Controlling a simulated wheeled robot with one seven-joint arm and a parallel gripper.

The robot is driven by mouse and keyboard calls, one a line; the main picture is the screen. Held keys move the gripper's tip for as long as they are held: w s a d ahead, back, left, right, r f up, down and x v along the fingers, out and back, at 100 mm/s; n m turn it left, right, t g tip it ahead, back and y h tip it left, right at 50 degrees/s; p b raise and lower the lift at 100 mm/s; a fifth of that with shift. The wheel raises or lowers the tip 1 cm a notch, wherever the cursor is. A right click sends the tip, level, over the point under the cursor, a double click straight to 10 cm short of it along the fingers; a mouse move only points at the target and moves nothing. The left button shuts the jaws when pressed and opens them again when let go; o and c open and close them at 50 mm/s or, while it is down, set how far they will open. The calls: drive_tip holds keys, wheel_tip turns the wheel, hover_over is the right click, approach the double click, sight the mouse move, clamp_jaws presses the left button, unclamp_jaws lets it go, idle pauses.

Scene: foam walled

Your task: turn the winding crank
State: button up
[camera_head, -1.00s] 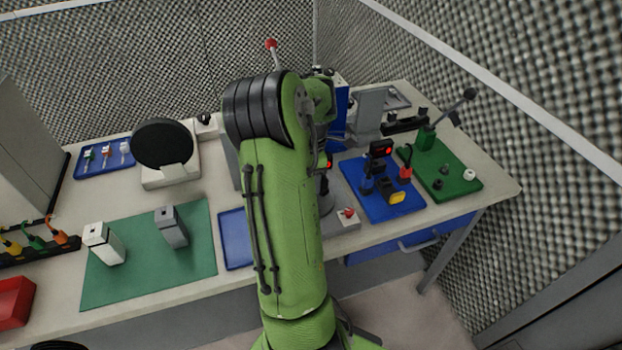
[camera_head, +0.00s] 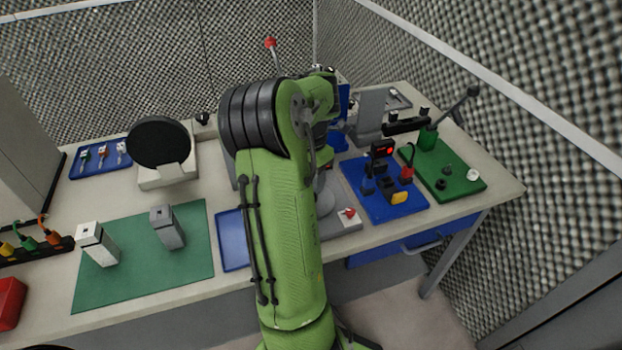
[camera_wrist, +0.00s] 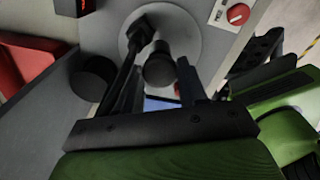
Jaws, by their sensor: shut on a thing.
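In the wrist view, the winding crank shows as a round grey disc (camera_wrist: 191,35) with a black cylindrical handle (camera_wrist: 159,70) standing out from it. My gripper (camera_wrist: 160,62) has its two dark fingers on either side of this handle and is shut on it. The exact contact at the fingertips is partly hidden. In the head view, the crank's grey round part (camera_head: 326,201) shows just right of my green arm, on a grey base. My gripper is hidden behind the arm there.
A blue mat (camera_head: 412,205) with small devices and a green mat (camera_head: 465,187) lie to the right. A blue tray (camera_head: 232,240) is left of my arm. Foam walls enclose the back and right.

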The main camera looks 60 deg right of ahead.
drive_tip(key=shift+d+n+b, duration=0.1)
drive_tip(key=shift+n+b, duration=0.4)
drive_tip(key=shift+n, duration=0.4)
drive_tip(key=shift+n, duration=0.4)
drive_tip(key=o, duration=1)
drive_tip(key=shift+o, duration=0.2)
wheel_tip(320, 180, up, 16)
drive_tip(key=p, duration=0.6)
drive_tip(key=shift+f, duration=0.15)
